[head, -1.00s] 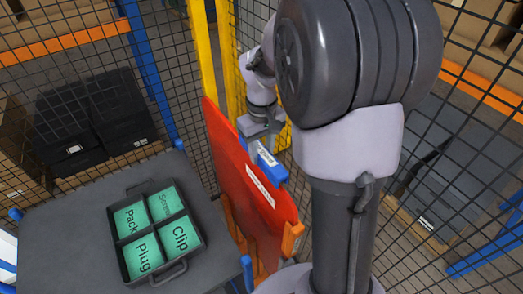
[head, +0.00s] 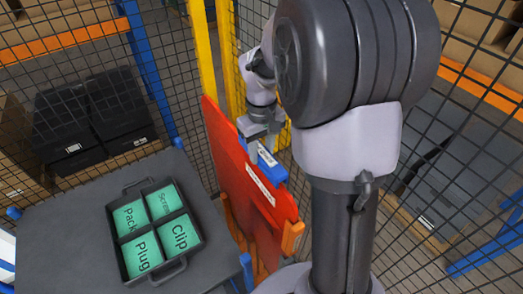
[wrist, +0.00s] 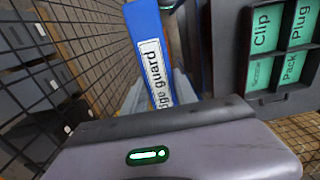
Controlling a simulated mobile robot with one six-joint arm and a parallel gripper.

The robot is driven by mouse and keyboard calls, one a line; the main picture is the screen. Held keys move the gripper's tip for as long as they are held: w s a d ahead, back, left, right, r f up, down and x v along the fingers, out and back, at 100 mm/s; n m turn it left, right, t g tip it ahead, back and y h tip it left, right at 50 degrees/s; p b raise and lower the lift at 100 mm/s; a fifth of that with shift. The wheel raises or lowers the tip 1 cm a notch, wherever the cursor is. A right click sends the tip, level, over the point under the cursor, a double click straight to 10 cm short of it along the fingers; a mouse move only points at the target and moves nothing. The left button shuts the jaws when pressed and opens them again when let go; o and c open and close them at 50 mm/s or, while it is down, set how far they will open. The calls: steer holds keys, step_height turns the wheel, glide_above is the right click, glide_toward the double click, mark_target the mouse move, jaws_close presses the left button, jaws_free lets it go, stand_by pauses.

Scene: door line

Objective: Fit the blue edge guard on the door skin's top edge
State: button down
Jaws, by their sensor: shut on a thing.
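The door skin (head: 236,172) is a large red panel standing upright and slanting across the middle of the head view, with a white label along it. The blue edge guard (head: 281,172) lies along its top edge, near the middle of that edge. My gripper (head: 262,140) is above the guard and shut on it. In the wrist view the guard (wrist: 140,22) runs upward from my gripper, its white label partly cut off by the gripper body. I cannot tell whether the guard is seated on the edge or just above it.
A black tray (head: 196,243) with green labelled compartments stands on a grey table (head: 60,240) at left. An orange support (head: 291,238) holds the door skin's near end. A yellow post (head: 199,60) and mesh fencing stand close behind and at right.

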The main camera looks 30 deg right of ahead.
steer(key=shift+f+b, duration=1)
steer(key=shift+f, duration=0.25)
stand_by(0.8)
steer(key=c, duration=0.9)
jaws_free()
step_height(320, 180, up, 18)
steer(key=p, duration=0.2)
steer(key=shift+f, duration=0.25)
